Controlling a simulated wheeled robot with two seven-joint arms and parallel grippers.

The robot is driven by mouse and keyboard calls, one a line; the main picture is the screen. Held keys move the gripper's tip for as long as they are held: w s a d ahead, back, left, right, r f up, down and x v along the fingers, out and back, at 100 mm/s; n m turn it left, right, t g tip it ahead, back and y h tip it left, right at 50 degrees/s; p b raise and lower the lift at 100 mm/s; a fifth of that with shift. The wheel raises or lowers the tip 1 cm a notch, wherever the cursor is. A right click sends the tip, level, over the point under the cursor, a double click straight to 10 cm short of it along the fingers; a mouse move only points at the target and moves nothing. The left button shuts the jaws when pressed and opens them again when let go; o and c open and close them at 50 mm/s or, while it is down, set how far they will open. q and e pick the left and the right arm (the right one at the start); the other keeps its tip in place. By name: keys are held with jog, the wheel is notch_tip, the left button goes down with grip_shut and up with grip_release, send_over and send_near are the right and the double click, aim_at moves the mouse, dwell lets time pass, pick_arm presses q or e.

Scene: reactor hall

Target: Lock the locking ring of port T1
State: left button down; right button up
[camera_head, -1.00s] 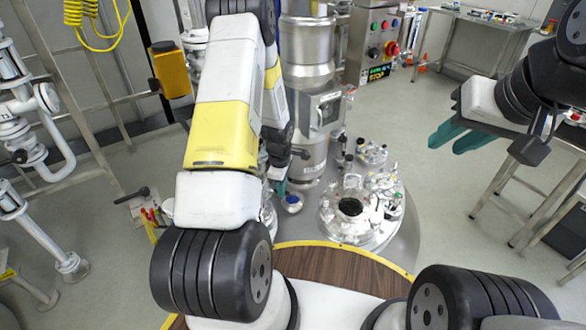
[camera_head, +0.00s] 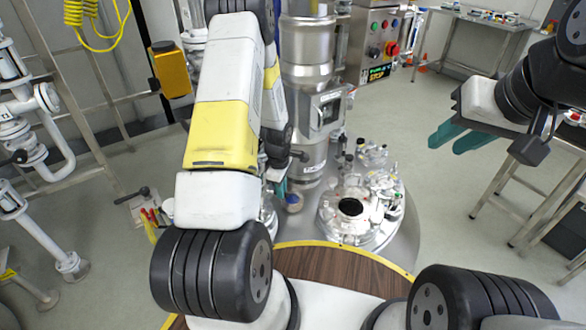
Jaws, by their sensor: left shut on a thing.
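My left gripper (camera_head: 281,187) is mostly hidden behind my own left arm. Only a bit of its teal fingers shows, at the left edge of the round steel vessel top. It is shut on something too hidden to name. My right gripper (camera_head: 446,147) is open and empty, held in the air at the right, well away from the vessel.
A large flanged port with a dark round opening (camera_head: 350,207) and several small fittings occupies the vessel top. A steel column (camera_head: 309,55) and a control box (camera_head: 376,45) stand behind. A brown platform (camera_head: 340,268) lies in front.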

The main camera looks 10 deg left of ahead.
pick_arm(q)
jog(key=shift+s+a+m, duration=0.25)
jog(key=shift+s+m, duration=0.95)
jog(key=shift+s, duration=0.05)
jog(key=c, duration=1.4)
grip_release()
jog(key=shift+c, duration=0.2)
notch_tip(320, 180, up, 8)
jog(key=shift+s, duration=0.25)
jog(key=shift+f, duration=0.1)
jog(key=shift+c, duration=0.2)
